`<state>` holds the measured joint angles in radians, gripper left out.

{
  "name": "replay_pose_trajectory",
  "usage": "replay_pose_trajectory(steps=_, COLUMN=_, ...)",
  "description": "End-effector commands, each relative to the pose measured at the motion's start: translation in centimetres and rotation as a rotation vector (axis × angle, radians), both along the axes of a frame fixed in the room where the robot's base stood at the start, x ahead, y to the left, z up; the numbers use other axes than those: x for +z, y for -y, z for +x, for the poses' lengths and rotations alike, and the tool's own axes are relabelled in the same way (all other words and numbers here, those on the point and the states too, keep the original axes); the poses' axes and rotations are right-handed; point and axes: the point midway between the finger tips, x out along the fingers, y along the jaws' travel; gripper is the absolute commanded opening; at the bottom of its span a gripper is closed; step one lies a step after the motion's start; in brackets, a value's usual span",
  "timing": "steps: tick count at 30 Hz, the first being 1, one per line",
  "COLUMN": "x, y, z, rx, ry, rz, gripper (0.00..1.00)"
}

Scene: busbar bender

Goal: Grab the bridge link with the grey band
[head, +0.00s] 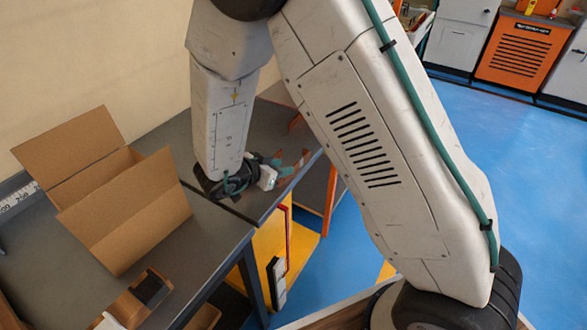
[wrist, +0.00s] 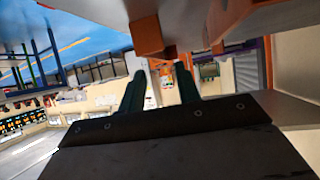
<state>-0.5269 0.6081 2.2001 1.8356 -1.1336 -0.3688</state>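My gripper (wrist: 160,80) is open in the wrist view, its two dark green fingers apart, with only distant background seen between them. A copper-brown piece (wrist: 149,35) shows just beyond and above the fingertips, apart from them as far as I can see. I cannot make out a grey band on it, so I cannot tell whether it is the bridge link. In the head view my gripper (head: 282,170) is low over the right end of the grey bench, partly hidden by my wrist. A small copper-coloured piece (head: 302,160) shows right beside its fingers.
An open cardboard box (head: 125,210) stands on the grey bench (head: 50,255) to the left of my arm. A small brown tray with a dark inside (head: 150,290) lies at the front. An orange cabinet (head: 515,55) stands far back. Blue floor (head: 480,130) is clear at right.

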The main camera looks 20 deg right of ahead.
Motion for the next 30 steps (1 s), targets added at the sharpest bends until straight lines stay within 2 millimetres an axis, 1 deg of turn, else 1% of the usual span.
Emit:
replay_pose_trajectory(steps=6, x=-1.6, y=2.8, z=0.8, rx=-0.002, ry=-0.003, rz=0.0, gripper=0.33)
replay_pose_trajectory(steps=9, x=-2.2, y=3.7, z=1.3, rx=0.0, ry=-0.002, rz=0.0, gripper=0.33)
replay_pose_trajectory(steps=12, x=-2.4, y=4.2, z=1.5, rx=0.001, ry=0.0, rz=0.002, gripper=0.33)
replay_pose_trajectory(steps=18, x=-2.4, y=4.2, z=1.6, rx=0.002, ry=0.0, rz=0.002, gripper=0.33)
replay_pose_trajectory(steps=19, x=-2.4, y=4.2, z=1.6, rx=0.002, ry=0.0, rz=0.002, gripper=0.3)
replay_pose_trajectory(steps=22, x=-2.4, y=4.2, z=1.6, rx=0.002, ry=0.0, rz=0.002, gripper=0.02)
replay_pose_trajectory(steps=23, x=-2.4, y=4.2, z=1.6, rx=0.002, ry=0.0, rz=0.002, gripper=0.0)
replay_pose_trajectory(steps=30, x=-2.4, y=4.2, z=1.6, rx=0.003, ry=0.0, rz=0.002, gripper=0.0)
